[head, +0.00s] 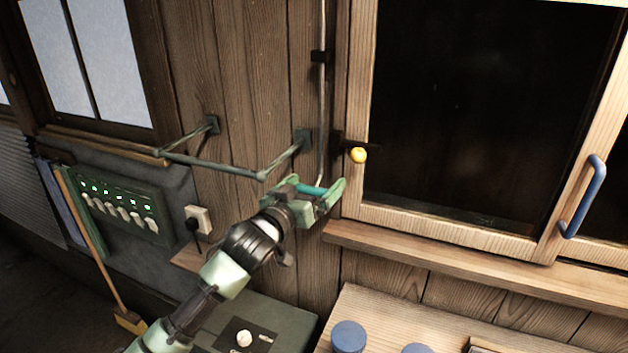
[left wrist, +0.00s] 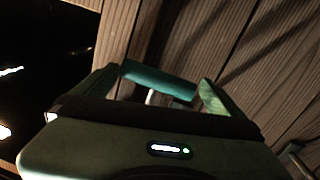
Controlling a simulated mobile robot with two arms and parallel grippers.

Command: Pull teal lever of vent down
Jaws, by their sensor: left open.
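The teal lever (head: 312,189) is a short bar at the lower end of a thin metal rod (head: 323,110) that runs down the wooden wall, left of the window frame. My left gripper (head: 316,192) is at the lever, with its green fingers open on either side of it. In the left wrist view the teal lever (left wrist: 160,82) lies across the space between the two open fingers (left wrist: 158,90). I cannot tell whether a finger touches it. The vent itself is not identifiable. My right gripper is not in view.
A green wall rail (head: 215,166) sticks out just left of my gripper. Below are a wooden sill (head: 440,252) and a blue cylinder (head: 348,337). A switch panel (head: 118,205) is at left.

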